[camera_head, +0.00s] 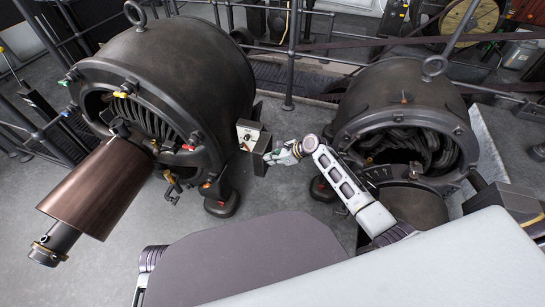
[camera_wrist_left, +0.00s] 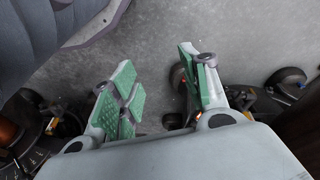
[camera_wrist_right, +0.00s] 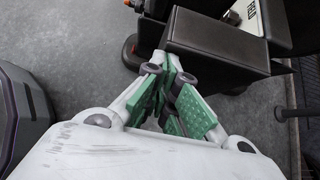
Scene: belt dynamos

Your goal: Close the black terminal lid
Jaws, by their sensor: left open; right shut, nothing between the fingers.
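The terminal box (camera_head: 249,131) with a pale face sits on the right side of the left dynamo. Its black lid (camera_head: 261,154) stands open, sticking out below the pale face. In the right wrist view the lid (camera_wrist_right: 218,42) is a dark flat panel just ahead of my gripper, with part of the pale face (camera_wrist_right: 250,14) behind it. My right gripper (camera_head: 272,158) is shut and empty, its tips at the lid's near lower edge; I cannot tell whether they touch. My left gripper (camera_wrist_left: 157,72) is open and empty above the floor, outside the head view.
The left dynamo (camera_head: 200,70) with its copper-coloured drum (camera_head: 100,188) fills the left side. A second dynamo (camera_head: 400,95) stands to the right, beside my right arm. Railings (camera_head: 291,55) run behind. Bare grey floor (camera_head: 285,190) lies between the dynamos.

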